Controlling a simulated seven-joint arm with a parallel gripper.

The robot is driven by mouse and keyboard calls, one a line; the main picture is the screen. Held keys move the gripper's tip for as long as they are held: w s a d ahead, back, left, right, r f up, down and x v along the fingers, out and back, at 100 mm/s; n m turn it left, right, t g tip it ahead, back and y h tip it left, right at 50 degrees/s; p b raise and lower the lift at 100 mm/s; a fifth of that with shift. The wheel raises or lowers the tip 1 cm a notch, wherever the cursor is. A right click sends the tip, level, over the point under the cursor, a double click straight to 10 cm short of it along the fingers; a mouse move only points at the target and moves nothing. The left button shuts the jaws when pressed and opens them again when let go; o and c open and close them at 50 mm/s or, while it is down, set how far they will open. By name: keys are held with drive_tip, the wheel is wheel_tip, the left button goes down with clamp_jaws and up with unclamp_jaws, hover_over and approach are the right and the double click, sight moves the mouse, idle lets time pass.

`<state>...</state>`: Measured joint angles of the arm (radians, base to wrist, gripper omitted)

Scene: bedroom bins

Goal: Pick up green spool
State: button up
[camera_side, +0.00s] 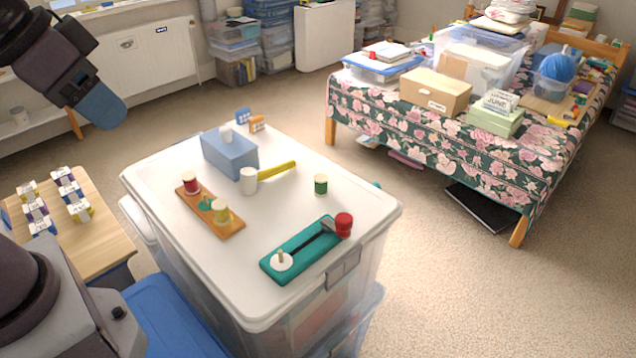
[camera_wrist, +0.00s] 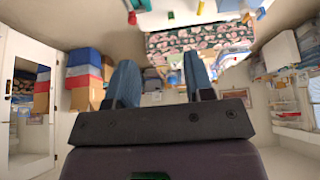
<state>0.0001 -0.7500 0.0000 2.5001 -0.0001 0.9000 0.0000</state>
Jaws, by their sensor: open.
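The green spool (camera_side: 321,184), with pale ends, stands upright on the white lid of a clear storage bin (camera_side: 300,215). It stands apart from the things around it, right of the yellow strip. My gripper (camera_side: 100,108) is high at the upper left in the side view, well away from the lid. In the wrist view, my gripper (camera_wrist: 160,82) shows two blue fingers spread wide with nothing between them. A small green thing at the top of the wrist view (camera_wrist: 171,15) may be the spool; I cannot tell for sure.
On the lid are a blue tissue box (camera_side: 229,152), a white cylinder (camera_side: 248,181), a yellow strip (camera_side: 277,170), an orange board (camera_side: 210,215) bearing red-topped and yellow spools, and a teal tray (camera_side: 300,251) with a red spool.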

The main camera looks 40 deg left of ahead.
idle(0.3)
drive_tip(key=o, duration=0.3)
drive_tip(key=shift+w, duration=0.1)
drive_tip(key=w+a+f+m+t+y, duration=0.1)
drive_tip(key=w+a+f+m+t, duration=0.1)
drive_tip(key=w+f+m, duration=0.45)
drive_tip(key=w+a+f+m+t, duration=0.1)
drive_tip(key=w+a+m, duration=0.25)
drive_tip(key=w, duration=0.65)
drive_tip(key=w+a+f+m+t+y, duration=0.1)
drive_tip(key=w+a+f+m+t, duration=0.1)
drive_tip(key=w+f+m, duration=0.35)
drive_tip(key=w+f+m+t+h, duration=0.1)
drive_tip(key=w+f+m+t, duration=0.1)
drive_tip(key=w+f+m, duration=0.8)
drive_tip(key=m+h, duration=0.5)
drive_tip(key=m, duration=0.9)
approach(318, 179)
drive_tip(key=shift+w+a, duration=0.15)
drive_tip(key=shift+a, duration=0.2)
drive_tip(key=shift+w+d+f, duration=0.1)
drive_tip(key=shift+d+f, duration=0.05)
drive_tip(key=shift+f, duration=0.15)
drive_tip(key=x, duration=1.2)
drive_tip(key=shift+w+d, duration=0.2)
